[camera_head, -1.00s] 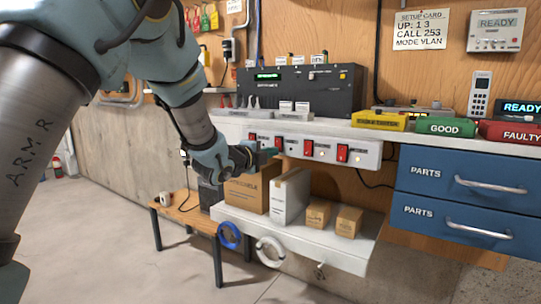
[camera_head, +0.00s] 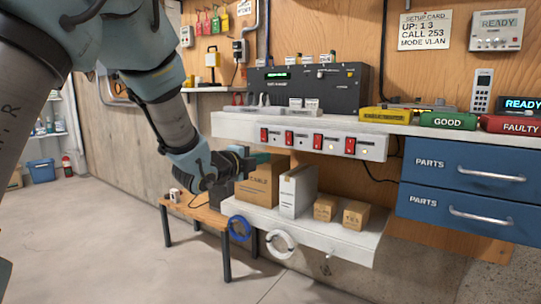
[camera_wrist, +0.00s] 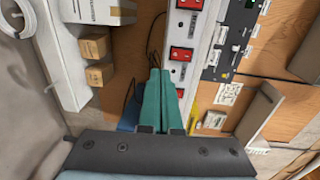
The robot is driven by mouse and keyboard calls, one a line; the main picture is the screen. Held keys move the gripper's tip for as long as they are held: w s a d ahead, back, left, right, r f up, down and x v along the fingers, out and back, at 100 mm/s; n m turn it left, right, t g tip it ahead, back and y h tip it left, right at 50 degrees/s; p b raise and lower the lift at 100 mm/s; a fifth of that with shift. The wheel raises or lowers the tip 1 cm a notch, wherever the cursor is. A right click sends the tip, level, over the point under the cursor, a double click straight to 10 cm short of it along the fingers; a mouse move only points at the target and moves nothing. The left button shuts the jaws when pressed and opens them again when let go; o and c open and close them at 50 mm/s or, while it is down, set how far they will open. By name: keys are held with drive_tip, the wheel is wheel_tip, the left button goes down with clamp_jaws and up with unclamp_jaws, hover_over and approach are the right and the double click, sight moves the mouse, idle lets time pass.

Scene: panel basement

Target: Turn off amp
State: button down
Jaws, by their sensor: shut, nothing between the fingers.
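A white power strip (camera_head: 230,126) runs along the front of the bench and carries several red rocker switches, including the far-left one (camera_head: 264,135) and the far-right one (camera_head: 350,145). Small lights show beside some switches. Labels are too small to read, so I cannot tell which switch is the amp's. My gripper (camera_head: 266,158) is shut and empty, just below the strip's left part. In the wrist view its green fingers (camera_wrist: 160,72) lie together beside the strip, near a red switch (camera_wrist: 181,53). Another switch (camera_wrist: 178,94) shows nearer the wrist.
A black rack unit (camera_head: 310,88) stands on the bench above. Below, a white shelf (camera_head: 300,232) holds a cable box (camera_head: 257,185), a white box (camera_head: 298,190) and small cartons. Blue drawers (camera_head: 455,195) are at the right. Floor at the left is clear.

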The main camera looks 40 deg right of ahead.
drive_tip(key=shift+s+a+f, duration=0.1)
drive_tip(key=shift+s+a, duration=0.05)
drive_tip(key=shift+a, duration=0.45)
drive_tip(key=shift+s+a+f, duration=0.1)
drive_tip(key=shift+s+a, duration=0.1)
drive_tip(key=shift+a, duration=0.4)
drive_tip(key=shift+s+a+f, duration=0.1)
drive_tip(key=shift+s+a, duration=0.05)
drive_tip(key=shift+a, duration=0.45)
